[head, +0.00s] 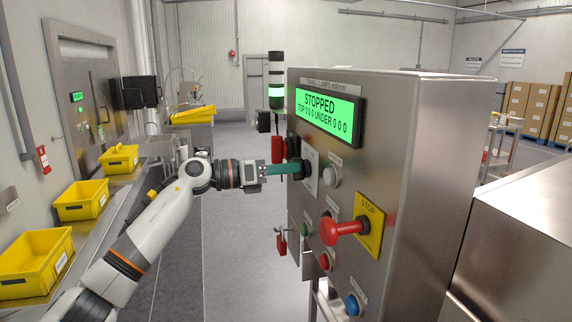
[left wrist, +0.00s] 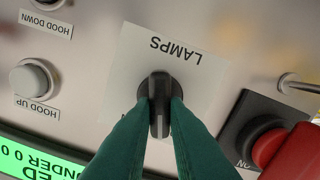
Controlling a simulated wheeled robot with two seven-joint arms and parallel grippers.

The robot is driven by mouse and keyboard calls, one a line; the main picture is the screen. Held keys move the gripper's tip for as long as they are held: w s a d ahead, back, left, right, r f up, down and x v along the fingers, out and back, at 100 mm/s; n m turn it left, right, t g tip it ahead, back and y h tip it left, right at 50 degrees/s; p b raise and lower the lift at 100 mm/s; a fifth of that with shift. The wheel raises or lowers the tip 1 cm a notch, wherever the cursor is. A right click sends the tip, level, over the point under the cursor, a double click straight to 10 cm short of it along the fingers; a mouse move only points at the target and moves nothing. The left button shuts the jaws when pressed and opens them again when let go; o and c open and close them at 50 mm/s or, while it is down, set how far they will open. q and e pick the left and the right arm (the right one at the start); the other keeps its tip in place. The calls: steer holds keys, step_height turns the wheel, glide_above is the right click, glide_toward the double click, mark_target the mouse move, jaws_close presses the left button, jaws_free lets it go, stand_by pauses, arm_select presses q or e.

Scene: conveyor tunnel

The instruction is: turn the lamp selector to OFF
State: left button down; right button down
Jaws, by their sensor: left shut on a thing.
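The lamp selector is a black knob on a pale square plate marked LAMPS, in the middle of the left wrist view (left wrist: 159,84). That view is upside down, and the knob's grip bar stands about upright in the picture. My left gripper (head: 295,169) has its green fingers closed on both sides of the knob, as the left wrist view (left wrist: 160,110) shows. The fingers cover the lower part of the plate, so the position marks are hidden. In the head view the knob is mostly hidden by the fingertips. My right gripper is not in view.
The steel panel's green display (head: 325,113) reads STOPPED. A red handle (head: 278,150) sits close beyond my fingers. A red STOP knob (head: 340,229) on a yellow plate juts out nearer. Yellow bins line the left.

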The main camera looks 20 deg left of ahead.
arm_select(q)
steer(key=shift+a+r+n+p, duration=0.1)
steer(key=shift+n+p, duration=0.3)
steer(key=shift+n, duration=0.6)
steer(key=c, duration=1.4)
jaws_free()
steer(key=shift+c, duration=0.2)
steer(key=b+v, duration=0.6)
steer(key=v, duration=0.6)
